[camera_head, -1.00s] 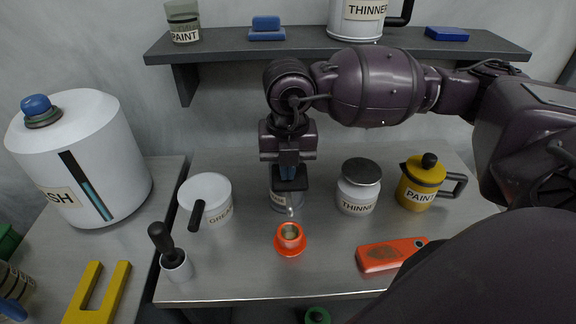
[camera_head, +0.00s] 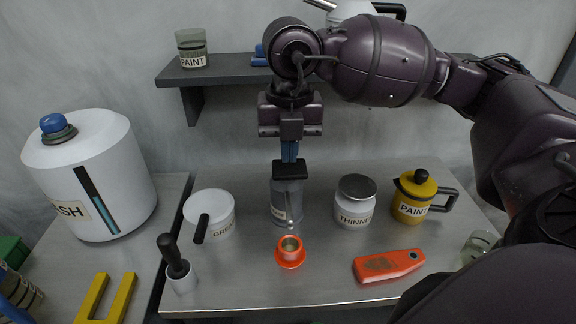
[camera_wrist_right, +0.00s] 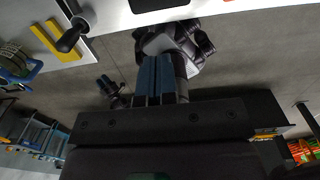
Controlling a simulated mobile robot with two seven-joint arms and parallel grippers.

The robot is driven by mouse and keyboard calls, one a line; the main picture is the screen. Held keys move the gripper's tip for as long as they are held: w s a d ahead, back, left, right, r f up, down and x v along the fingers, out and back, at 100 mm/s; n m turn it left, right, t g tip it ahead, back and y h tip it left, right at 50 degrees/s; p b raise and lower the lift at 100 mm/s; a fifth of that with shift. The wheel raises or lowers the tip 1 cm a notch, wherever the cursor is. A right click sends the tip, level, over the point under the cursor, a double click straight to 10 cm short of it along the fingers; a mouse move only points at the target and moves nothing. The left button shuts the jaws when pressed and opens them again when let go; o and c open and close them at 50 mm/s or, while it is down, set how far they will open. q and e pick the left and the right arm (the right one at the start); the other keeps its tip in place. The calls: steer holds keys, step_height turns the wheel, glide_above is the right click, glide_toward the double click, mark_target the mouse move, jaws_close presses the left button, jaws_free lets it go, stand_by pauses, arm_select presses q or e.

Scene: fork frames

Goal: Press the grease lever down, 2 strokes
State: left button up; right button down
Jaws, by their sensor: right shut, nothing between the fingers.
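A grey canister (camera_head: 287,203) stands near the middle of the table. It has a flat black top (camera_head: 289,169), a small front spout and a label too small to read. My right gripper (camera_head: 289,158) points straight down over it. Its blue fingers are shut and empty, with tips at or just above the black top; I cannot tell whether they touch. The shut fingers also show in the right wrist view (camera_wrist_right: 158,62). An orange cup (camera_head: 290,257) stands before the spout. A white pot (camera_head: 209,212) with a black handle and a partly readable grease label stands left of the canister. My left gripper is out of view.
A thinner jar (camera_head: 355,203) and a yellow paint pot (camera_head: 413,196) stand to the right. An orange-red flat object (camera_head: 389,266) lies in front. A dark brush-like handle stands in a white cup (camera_head: 182,279). A shelf (camera_head: 228,71) runs behind.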

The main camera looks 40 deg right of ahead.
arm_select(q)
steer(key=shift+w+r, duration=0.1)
arm_select(e)
steer(key=shift+s+a+r, duration=0.15)
steer(key=shift+s+r, duration=0.1)
steer(key=shift+r, duration=0.45)
steer(key=shift+s+a+r, duration=0.1)
steer(key=shift+s+r, duration=0.1)
steer(key=shift+r, duration=0.45)
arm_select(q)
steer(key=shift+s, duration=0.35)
